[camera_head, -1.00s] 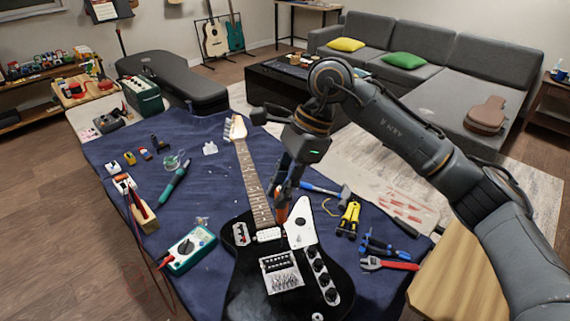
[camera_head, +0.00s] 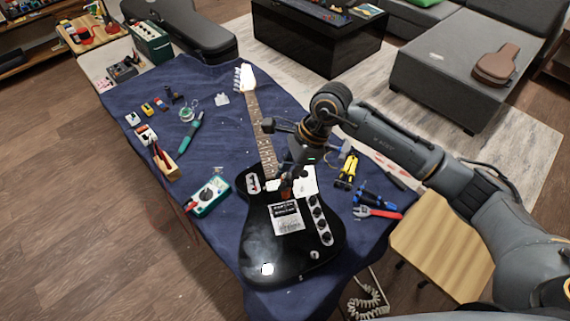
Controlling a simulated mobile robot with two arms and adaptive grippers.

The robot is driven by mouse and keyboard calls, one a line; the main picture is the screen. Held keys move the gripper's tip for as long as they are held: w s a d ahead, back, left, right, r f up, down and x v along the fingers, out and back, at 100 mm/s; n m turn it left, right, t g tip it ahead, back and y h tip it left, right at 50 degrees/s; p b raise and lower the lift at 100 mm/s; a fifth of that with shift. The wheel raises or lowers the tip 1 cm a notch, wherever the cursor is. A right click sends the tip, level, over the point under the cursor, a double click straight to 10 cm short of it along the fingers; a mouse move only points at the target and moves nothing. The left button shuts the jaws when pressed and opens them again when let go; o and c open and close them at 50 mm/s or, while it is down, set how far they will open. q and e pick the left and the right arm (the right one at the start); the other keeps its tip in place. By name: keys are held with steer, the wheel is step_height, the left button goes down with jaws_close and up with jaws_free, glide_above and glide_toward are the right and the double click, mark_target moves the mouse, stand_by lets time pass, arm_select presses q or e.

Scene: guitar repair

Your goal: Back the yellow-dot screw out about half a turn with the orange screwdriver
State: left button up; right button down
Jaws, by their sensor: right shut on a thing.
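The black electric guitar (camera_head: 262,240) lies face up on the blue cloth, its neck pointing to the back. My right gripper (camera_head: 288,182) is over the guitar body, near the neck end, pointing down. It is shut on the orange screwdriver (camera_head: 286,191), of which only a small orange part shows under the fingers. The screwdriver's tip is hidden, so I cannot tell whether it touches a screw. The yellow-dot screw is too small or hidden to make out. My left gripper is not in view.
Yellow-handled pliers (camera_head: 346,170), blue-handled pliers (camera_head: 373,200) and a red-handled tool (camera_head: 378,213) lie right of the guitar. A teal meter (camera_head: 209,196) and a teal tool (camera_head: 190,134) lie left. A wooden stool (camera_head: 440,240) stands at the right.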

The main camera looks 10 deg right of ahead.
steer(key=shift+f+b, duration=0.45)
steer(key=shift+f, duration=1)
step_height(320, 180, down, 2)
steer(key=shift+f+b, duration=0.2)
steer(key=shift+b, duration=0.9)
steer(key=m+t, duration=0.1)
steer(key=m, duration=0.2)
steer(key=m+t, duration=0.1)
steer(key=m, duration=0.2)
steer(key=shift+t+h, duration=0.3)
steer(key=m+t, duration=0.1)
steer(key=m, duration=0.2)
steer(key=m+h, duration=0.1)
steer(key=m, duration=0.2)
steer(key=shift+w+t+h, duration=0.1)
steer(key=shift+t+h, duration=0.2)
steer(key=shift+t, duration=0.1)
steer(key=shift+b, duration=0.55)
steer(key=shift+f+b, duration=0.3)
steer(key=shift+b, duration=0.1)
